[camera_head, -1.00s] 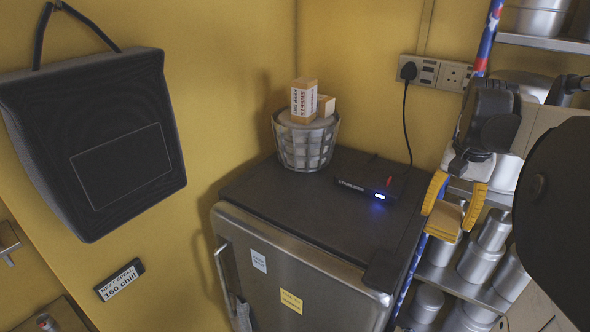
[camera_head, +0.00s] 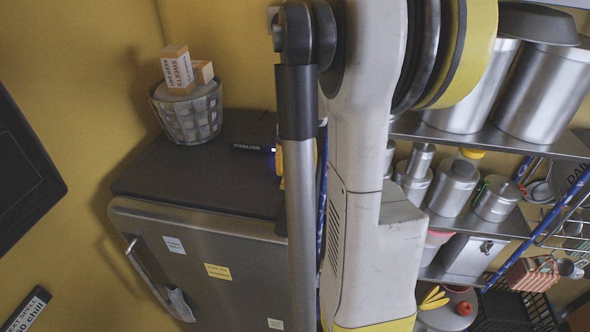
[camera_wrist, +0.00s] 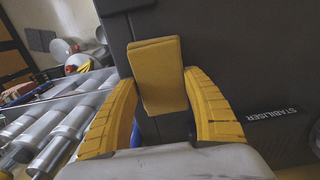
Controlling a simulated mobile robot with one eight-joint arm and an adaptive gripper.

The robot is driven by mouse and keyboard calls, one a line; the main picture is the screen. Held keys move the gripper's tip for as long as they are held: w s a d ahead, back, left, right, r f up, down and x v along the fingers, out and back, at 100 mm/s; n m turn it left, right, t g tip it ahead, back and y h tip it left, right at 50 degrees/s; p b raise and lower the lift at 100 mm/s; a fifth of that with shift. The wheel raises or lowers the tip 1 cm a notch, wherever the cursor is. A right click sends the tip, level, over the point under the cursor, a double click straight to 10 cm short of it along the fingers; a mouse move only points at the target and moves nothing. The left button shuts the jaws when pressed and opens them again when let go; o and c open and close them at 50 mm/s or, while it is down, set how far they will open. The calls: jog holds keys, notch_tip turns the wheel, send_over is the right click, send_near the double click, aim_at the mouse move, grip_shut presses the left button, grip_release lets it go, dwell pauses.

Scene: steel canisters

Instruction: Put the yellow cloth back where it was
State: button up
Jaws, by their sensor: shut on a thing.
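The yellow cloth (camera_wrist: 158,78) is a folded, flat pad seen in the wrist view. It sits between the two yellow, ribbed fingers of my gripper (camera_wrist: 160,84), which is shut on it. Behind it in the wrist view is a dark flat surface. In the head view my arm hides the cloth and most of the gripper; only a sliver of yellow finger (camera_head: 281,165) shows by the right end of the fridge top. I cannot tell whether the cloth touches a surface.
The steel fridge (camera_head: 225,235) has a dark top (camera_head: 165,165). A basket (camera_head: 190,115) with cartons stands at its back left. The stabiliser box (camera_head: 252,148) is on top, near the gripper. Shelves of steel canisters (camera_head: 453,187) stand to the right; a blue striped pole (camera_head: 322,200) stands between.

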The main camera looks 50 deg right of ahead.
aim_at(297, 171)
jog(key=shift+s, duration=0.1)
jog(key=shift+f, duration=0.2)
jog(key=o, duration=1.1)
jog(key=shift+r, duration=0.1)
jog(key=shift+r, duration=0.1)
notch_tip(297, 171, up, 12)
jog(key=a+f+n+t, duration=0.1)
jog(key=a+n, duration=0.3)
jog(key=a, duration=0.7)
jog(key=s+a+f+n+t, duration=0.1)
jog(key=a+f+n+t, duration=0.1)
jog(key=a, duration=0.9)
jog(key=s+a+f+n+t, duration=0.1)
jog(key=a+n+t, duration=0.3)
jog(key=a, duration=0.6)
jog(key=shift+s+a+f+n+b, duration=0.1)
jog(key=shift+a+f+n+b, duration=0.2)
jog(key=shift+n, duration=0.35)
jog(key=shift+s+a+f+n+b, duration=0.1)
jog(key=shift+f+n, duration=0.25)
jog(key=shift+n, duration=0.3)
